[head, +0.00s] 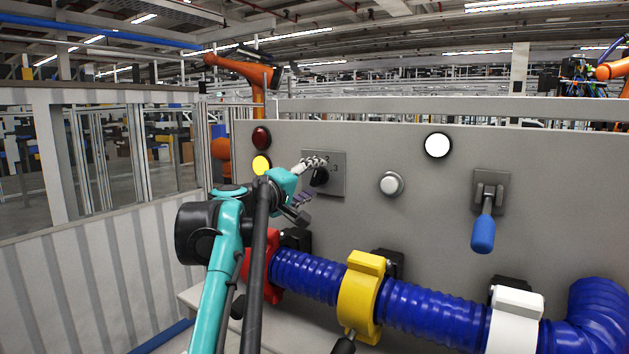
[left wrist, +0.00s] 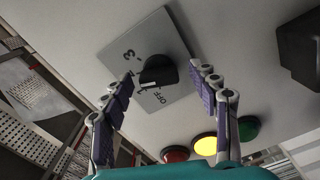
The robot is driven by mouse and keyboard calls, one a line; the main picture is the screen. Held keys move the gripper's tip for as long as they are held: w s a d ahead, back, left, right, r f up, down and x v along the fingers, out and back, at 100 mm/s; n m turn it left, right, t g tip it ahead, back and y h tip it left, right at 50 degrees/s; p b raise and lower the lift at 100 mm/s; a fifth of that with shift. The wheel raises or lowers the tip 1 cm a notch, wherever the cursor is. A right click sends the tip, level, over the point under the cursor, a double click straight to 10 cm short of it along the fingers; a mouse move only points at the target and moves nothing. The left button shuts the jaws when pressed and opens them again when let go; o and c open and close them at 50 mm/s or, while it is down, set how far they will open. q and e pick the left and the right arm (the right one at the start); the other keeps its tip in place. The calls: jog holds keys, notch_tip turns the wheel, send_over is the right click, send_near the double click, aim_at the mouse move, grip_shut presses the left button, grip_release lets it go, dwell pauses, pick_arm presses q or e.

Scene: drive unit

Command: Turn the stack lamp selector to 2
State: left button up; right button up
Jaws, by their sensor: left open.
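The stack lamp selector is a black knob (head: 320,177) on a square grey plate (head: 338,185) on the panel. In the left wrist view the knob (left wrist: 158,72) has a white pointer mark at its lower left, close to the OFF label. The 3 is readable above; a finger covers labels between, so I cannot tell the exact setting. My left gripper (head: 308,178) is open at the plate. Its fingers (left wrist: 164,76) stand either side of the knob, with visible gaps; the knob is not gripped. My right gripper is not in view.
Left of the plate are a dark red lamp (head: 261,138) and a lit yellow lamp (head: 261,165); a green lamp (left wrist: 248,128) shows in the wrist view. A grey button (head: 391,184), white lamp (head: 438,145) and blue-handled lever (head: 483,232) are rightward. A clamped blue hose (head: 415,308) runs below.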

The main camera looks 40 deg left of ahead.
pick_arm(q)
jog(key=s+d, duration=0.1)
jog(key=s, duration=1)
jog(key=shift+d, duration=0.2)
